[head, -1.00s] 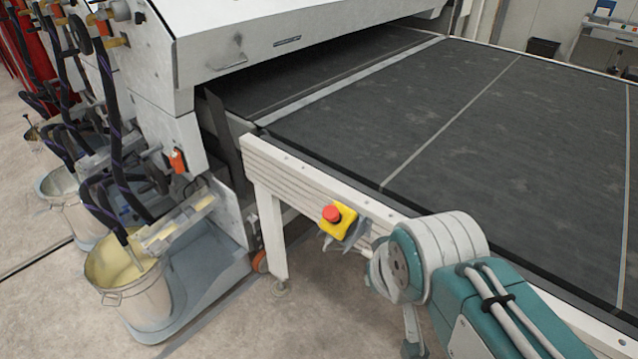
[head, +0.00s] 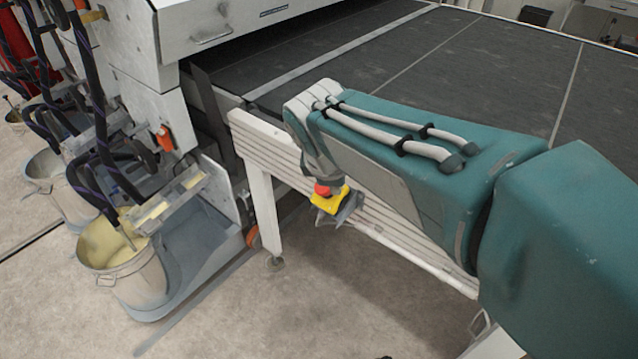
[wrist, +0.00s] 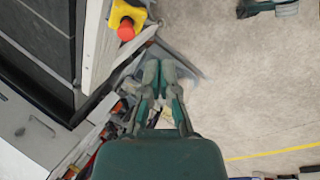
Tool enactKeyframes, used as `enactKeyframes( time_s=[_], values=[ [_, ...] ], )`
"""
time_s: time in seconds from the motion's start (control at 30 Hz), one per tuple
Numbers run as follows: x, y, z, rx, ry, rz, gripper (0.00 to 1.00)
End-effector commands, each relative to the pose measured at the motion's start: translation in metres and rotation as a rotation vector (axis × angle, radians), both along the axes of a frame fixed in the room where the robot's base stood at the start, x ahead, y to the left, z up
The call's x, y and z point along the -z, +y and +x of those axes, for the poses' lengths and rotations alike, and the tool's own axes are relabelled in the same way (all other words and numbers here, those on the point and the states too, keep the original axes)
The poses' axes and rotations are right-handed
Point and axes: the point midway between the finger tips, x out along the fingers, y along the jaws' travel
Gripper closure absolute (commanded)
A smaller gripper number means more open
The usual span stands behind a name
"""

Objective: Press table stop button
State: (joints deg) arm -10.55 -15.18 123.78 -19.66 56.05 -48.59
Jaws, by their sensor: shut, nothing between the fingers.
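The stop button is a red knob (head: 322,189) on a yellow box (head: 329,202), fixed to the table's white side rail (head: 265,147). My arm's end partly covers the button's upper side in the head view. In the wrist view the red knob (wrist: 126,29) and yellow box (wrist: 128,12) show at the top, left of centre. My gripper (wrist: 159,70) is shut and empty, its fingertips below and to the right of the knob in the picture, apart from it.
The dark table top (head: 330,60) spreads behind the rail, with my arm across its front edge. A white machine (head: 130,80) stands at the left, with hoses and a paint bucket (head: 140,280) before it. The floor (head: 320,310) in front of the rail is clear.

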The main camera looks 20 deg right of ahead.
Motion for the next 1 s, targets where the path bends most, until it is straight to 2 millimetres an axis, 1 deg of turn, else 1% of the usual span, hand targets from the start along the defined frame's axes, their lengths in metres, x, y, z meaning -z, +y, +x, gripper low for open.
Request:
enactKeyframes(
  time_s=[0.03,0.2,0.3,0.4,0.53,0.83,0.93,1.0],
  values=[
    [0.005,0.007,0.017,-0.117,0.045,-0.071,1.0],
    [0.018,0.026,0.069,-0.523,0.193,-0.316,1.0],
    [0.026,0.037,0.092,-0.702,0.264,-0.423,1.0],
    [0.032,0.045,0.106,-0.815,0.313,-0.491,1.0],
    [0.034,0.047,0.112,-0.872,0.337,-0.526,1.0],
    [0.035,0.047,0.112,-0.873,0.337,-0.525,1.0],
    [0.041,0.044,0.114,-0.872,0.339,-0.525,1.0],
    [0.05,0.04,0.117,-0.871,0.341,-0.524,1.0]
  ],
)
